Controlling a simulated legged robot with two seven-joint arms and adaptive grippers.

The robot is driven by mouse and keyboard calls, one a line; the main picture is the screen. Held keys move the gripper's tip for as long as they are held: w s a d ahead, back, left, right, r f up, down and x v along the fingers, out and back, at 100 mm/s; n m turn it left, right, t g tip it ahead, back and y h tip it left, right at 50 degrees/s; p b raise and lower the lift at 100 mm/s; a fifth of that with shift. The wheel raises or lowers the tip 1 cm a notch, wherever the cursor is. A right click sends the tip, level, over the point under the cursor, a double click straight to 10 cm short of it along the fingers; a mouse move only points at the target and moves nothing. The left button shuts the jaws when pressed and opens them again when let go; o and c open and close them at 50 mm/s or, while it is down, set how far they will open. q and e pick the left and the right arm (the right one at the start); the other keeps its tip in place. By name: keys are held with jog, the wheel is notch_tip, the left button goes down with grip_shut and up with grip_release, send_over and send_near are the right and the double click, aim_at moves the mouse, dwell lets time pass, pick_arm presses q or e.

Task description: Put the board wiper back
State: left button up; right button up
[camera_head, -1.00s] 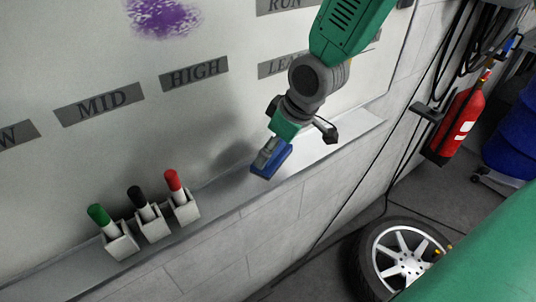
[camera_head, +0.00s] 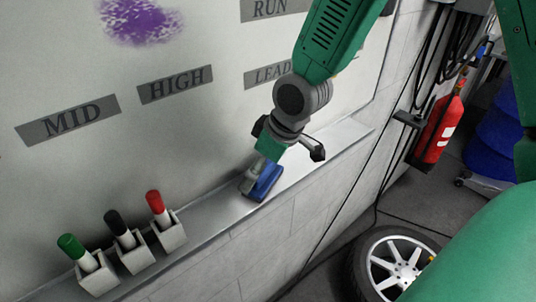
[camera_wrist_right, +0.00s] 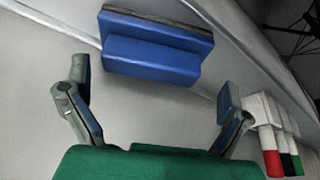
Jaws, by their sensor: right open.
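The board wiper (camera_head: 265,183) is a blue block lying on the grey ledge (camera_head: 215,207) below the whiteboard. In the right wrist view the wiper (camera_wrist_right: 152,48) shows its blue stepped body and a dark strip along its far edge. My right gripper (camera_head: 257,177) reaches down from the top of the head view, right at the wiper. In the wrist view its fingers (camera_wrist_right: 154,88) are spread wide, with the wiper just beyond the fingertips and apart from them. My left gripper is not in view.
Green, black and red markers (camera_head: 155,203) stand in white holders (camera_head: 170,236) on the ledge, to the left. The whiteboard (camera_head: 190,130) carries a purple scribble (camera_head: 140,20) and word labels. A fire extinguisher (camera_head: 437,132) and a wheel (camera_head: 395,265) are at the right.

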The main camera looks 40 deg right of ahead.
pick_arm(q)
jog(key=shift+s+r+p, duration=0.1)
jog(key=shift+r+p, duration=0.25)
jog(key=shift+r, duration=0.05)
pick_arm(e)
jog(key=v, duration=1.1)
jog(key=shift+s+r, duration=0.25)
jog(key=shift+r, duration=0.05)
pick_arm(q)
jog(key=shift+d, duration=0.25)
pick_arm(e)
jog(key=shift+d, duration=0.4)
